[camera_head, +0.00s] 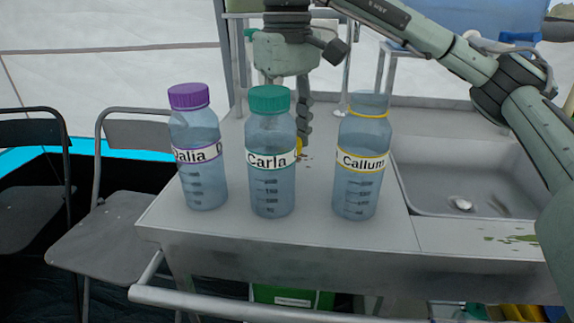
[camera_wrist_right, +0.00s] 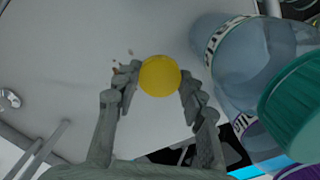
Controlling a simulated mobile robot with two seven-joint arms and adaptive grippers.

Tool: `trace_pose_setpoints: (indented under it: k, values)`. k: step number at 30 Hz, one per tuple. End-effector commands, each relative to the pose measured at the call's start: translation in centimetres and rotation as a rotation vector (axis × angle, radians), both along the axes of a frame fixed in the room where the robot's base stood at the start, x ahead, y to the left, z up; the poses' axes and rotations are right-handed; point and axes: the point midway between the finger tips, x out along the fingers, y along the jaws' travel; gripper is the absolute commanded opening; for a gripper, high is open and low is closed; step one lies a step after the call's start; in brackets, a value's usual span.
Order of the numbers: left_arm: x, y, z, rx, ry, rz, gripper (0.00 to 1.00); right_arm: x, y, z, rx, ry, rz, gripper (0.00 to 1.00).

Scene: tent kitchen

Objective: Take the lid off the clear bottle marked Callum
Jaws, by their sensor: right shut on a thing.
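The clear bottle marked Callum (camera_head: 361,185) stands upright on the counter, the rightmost of three bottles in the head view. Its top is open, with a yellow ring around the neck. My right gripper (camera_head: 303,138) points down behind the Carla bottle, left of the Callum bottle. It is shut on a yellow lid (camera_wrist_right: 159,76), low over the counter. In the head view the lid (camera_head: 298,146) is mostly hidden by the Carla bottle. I cannot tell whether the lid touches the counter. My left gripper is not in view.
The Carla bottle (camera_head: 271,175) with a teal lid and the Dalia bottle (camera_head: 199,170) with a purple lid stand to the left. A metal sink (camera_head: 470,180) lies to the right. Folding chairs stand at the far left. The counter's front edge is bare.

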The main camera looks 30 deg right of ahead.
Motion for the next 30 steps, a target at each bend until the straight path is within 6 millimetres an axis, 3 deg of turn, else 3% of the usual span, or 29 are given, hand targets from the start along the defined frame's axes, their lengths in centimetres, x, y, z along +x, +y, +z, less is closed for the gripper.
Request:
trace_pose_setpoints:
  k: [12,24,25,30]
  values:
    - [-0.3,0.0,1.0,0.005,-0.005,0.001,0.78,0.0,0.0,-4.6,0.0,-0.001,0.0,0.06]
    - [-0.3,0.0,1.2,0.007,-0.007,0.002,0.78,0.0,0.0,-4.9,0.0,-0.001,0.0,0.06]
    - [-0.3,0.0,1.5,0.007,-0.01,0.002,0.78,0.0,0.0,-4.8,0.0,-0.001,0.0,0.44]
    - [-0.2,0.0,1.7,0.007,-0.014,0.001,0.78,0.0,0.0,-4.8,0.0,-0.001,0.0,0.61]
